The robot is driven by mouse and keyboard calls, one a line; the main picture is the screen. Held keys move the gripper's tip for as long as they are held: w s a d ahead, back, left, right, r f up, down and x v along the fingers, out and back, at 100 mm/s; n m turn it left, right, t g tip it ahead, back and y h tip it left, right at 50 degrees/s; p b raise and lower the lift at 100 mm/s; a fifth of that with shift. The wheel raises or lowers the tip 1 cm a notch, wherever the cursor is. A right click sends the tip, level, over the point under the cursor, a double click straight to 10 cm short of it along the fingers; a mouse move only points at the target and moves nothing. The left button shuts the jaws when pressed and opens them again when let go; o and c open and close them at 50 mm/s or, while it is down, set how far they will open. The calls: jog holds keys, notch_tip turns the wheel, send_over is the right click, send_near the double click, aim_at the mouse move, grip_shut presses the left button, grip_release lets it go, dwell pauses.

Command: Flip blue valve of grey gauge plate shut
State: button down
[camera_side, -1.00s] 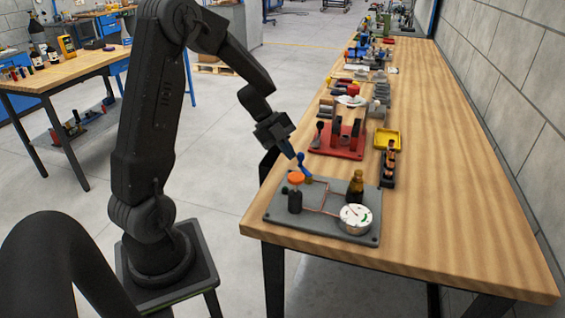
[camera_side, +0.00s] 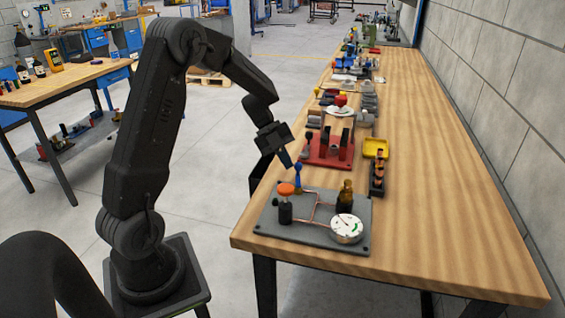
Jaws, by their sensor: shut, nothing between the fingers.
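The grey gauge plate (camera_side: 288,232) lies flat near the front left corner of the wooden bench. Its blue valve handle (camera_side: 298,175) stands roughly upright at the plate's back left, behind the orange knob (camera_side: 286,189). Copper tubing (camera_side: 316,207) runs across the plate to a round white-faced gauge (camera_side: 346,228) at the front right. A dark and brass fitting (camera_side: 346,193) stands behind the gauge. My gripper (camera_side: 287,160) is shut and empty, pointing down just left of the blue handle's top. I cannot tell whether they touch.
A red fixture (camera_side: 328,152) with dark upright parts sits just behind the plate. A yellow tray (camera_side: 376,148) and a dark holder (camera_side: 377,178) stand to its right. Several more items line the bench farther back. The bench's right side (camera_side: 450,200) is clear.

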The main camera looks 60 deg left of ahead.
jog(key=shift+s+d, duration=0.1)
jog(key=shift+d, duration=0.2)
jog(key=shift+s+a, duration=0.1)
jog(key=shift+s+a, duration=0.2)
jog(key=shift+a, duration=0.05)
jog(key=shift+s+a, duration=0.95)
jog(key=shift+a, duration=0.15)
jog(key=a+r, duration=0.6)
jog(key=r, duration=0.2)
jog(key=shift+s, duration=0.15)
